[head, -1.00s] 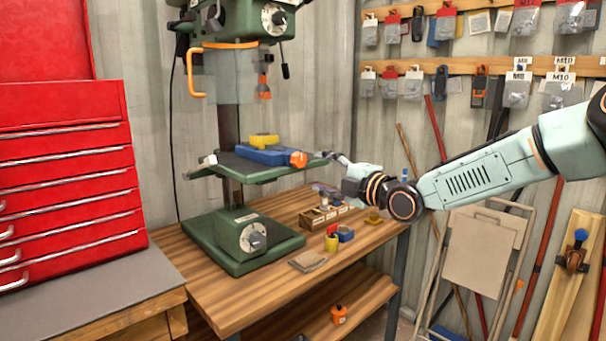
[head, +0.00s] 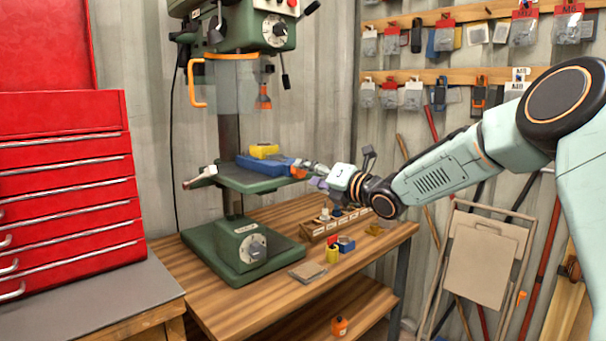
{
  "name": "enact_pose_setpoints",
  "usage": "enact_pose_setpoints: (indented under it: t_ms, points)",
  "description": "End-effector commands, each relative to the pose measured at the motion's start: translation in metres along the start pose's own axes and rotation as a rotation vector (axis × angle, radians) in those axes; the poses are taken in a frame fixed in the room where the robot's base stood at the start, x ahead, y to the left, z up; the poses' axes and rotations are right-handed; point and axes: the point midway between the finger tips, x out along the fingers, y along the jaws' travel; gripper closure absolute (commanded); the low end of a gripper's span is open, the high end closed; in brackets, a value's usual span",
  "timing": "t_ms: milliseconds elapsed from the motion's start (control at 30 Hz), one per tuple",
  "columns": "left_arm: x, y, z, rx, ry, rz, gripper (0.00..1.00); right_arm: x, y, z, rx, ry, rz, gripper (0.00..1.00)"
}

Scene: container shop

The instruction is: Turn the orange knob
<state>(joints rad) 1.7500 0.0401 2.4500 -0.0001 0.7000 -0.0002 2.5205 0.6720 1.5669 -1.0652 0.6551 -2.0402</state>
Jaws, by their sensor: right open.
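The orange knob (head: 299,173) is on the right end of a blue vise (head: 258,164) on the green drill press table (head: 238,180). A yellow block (head: 264,151) sits on the vise. My right gripper (head: 309,170) is open at the right side of the knob, its fingertips close to it and partly covering it. I cannot tell whether they touch the knob. My left gripper is not in view.
The green drill press base (head: 215,262) stands on the wooden workbench (head: 225,305). A compartmented wooden box (head: 318,232), small yellow and blue items and a flat pad (head: 307,271) lie below the gripper. A red tool chest (head: 70,200) stands at left.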

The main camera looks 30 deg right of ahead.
Motion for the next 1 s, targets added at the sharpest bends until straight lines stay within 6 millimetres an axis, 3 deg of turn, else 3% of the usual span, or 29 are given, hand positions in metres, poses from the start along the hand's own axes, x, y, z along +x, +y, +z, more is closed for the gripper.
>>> enact_pose_setpoints:
  t_ms: [233,600,1000]
  points:
    - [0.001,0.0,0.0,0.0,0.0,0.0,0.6,0.025,0.0,0.0,0.0,-0.001,0.0,0.41]
    - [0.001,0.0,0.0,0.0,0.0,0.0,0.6,0.029,0.001,0.0,0.003,-0.001,0.001,0.41]
    - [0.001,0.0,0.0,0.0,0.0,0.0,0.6,0.029,0.0,0.0,0.003,-0.001,0.001,0.74]
